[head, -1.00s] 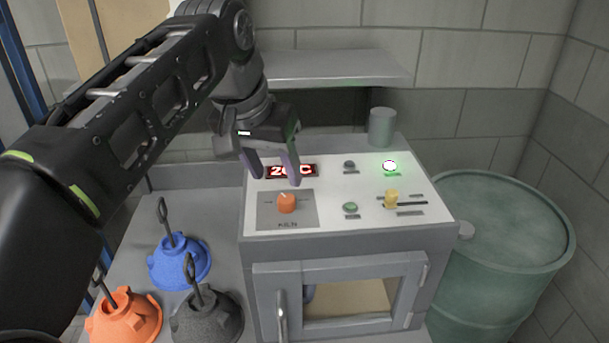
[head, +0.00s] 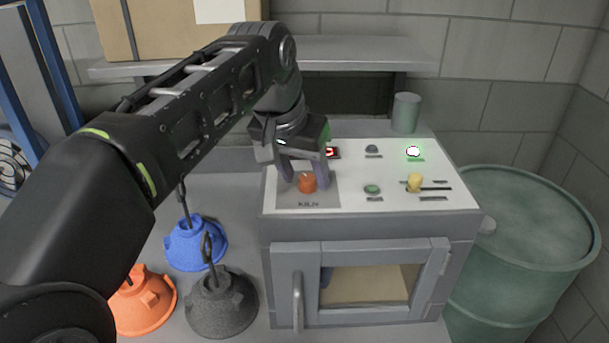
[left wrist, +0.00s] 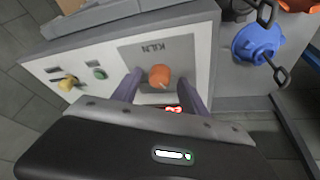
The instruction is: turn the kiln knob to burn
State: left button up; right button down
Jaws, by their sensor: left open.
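The orange kiln knob (head: 308,183) sits on a grey plate marked KILN (head: 326,201) on the white top panel of the kiln (head: 440,225). My left gripper (head: 305,182) is open and points down at the knob, with a finger to each side of it. In the left wrist view the knob (left wrist: 160,75) shows between and just beyond the two purple-grey fingertips (left wrist: 162,82). I cannot tell whether the fingers touch it. The red display (head: 333,153) is mostly hidden behind the gripper. No burn label is readable. My right gripper is not in view.
The panel also bears a yellow slider (head: 415,182), a green button (head: 372,190) and a lit green lamp (head: 413,152). Blue (head: 196,243), orange (head: 143,302) and dark grey (head: 222,303) hoods stand left of the kiln. A green drum (head: 520,225) stands right; a shelf (head: 360,52) hangs behind.

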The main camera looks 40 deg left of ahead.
pick_arm(q)
jog(key=shift+w+f, duration=0.1)
jog(key=shift+f, duration=0.2)
grip_shut()
dwell(0.4)
